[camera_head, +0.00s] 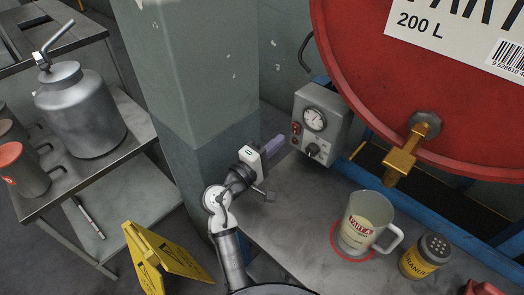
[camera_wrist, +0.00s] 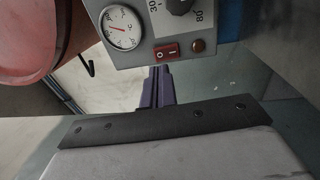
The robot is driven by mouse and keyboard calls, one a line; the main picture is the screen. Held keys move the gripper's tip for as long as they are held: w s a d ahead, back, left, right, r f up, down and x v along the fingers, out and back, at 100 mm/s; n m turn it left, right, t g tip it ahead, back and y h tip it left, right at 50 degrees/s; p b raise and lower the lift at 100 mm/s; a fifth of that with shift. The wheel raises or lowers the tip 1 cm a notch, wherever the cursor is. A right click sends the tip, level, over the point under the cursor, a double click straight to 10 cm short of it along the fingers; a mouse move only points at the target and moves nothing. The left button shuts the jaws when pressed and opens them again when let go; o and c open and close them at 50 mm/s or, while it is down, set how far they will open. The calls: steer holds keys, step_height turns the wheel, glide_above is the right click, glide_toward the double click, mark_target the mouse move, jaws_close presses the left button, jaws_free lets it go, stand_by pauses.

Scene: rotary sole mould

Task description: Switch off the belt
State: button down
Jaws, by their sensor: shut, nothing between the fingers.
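A grey control box (camera_head: 333,112) sits beside the red drum. It carries a round gauge (camera_wrist: 121,27), a knob (camera_head: 313,149), a red rocker switch (camera_wrist: 166,53) and a small brownish-orange lamp (camera_wrist: 197,46). The switch and lamp show small and red at the box's left side in the head view. I cannot tell which side of the rocker is pressed. My gripper (camera_head: 279,141) is shut and empty. Its purple fingers (camera_wrist: 159,84) point towards the box's switch side, just short of it. I cannot pick out the belt itself.
The red drum (camera_head: 400,90) with a brass tap (camera_head: 403,155) lies on a blue stand. A jug (camera_head: 362,222) and a yellow shaker (camera_head: 426,256) stand on the grey table right of my arm. A grey pillar (camera_head: 202,70) rises close left of my gripper.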

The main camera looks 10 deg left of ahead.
mark_target(295, 125)
steer(key=p+x, duration=0.1)
steer(key=x, duration=0.3)
steer(key=shift+r, duration=0.1)
steer(key=shift+w+d, duration=0.25)
steer(key=shift+w+d+r, duration=0.15)
steer(key=shift+w, duration=0.1)
steer(key=shift+s, duration=0.1)
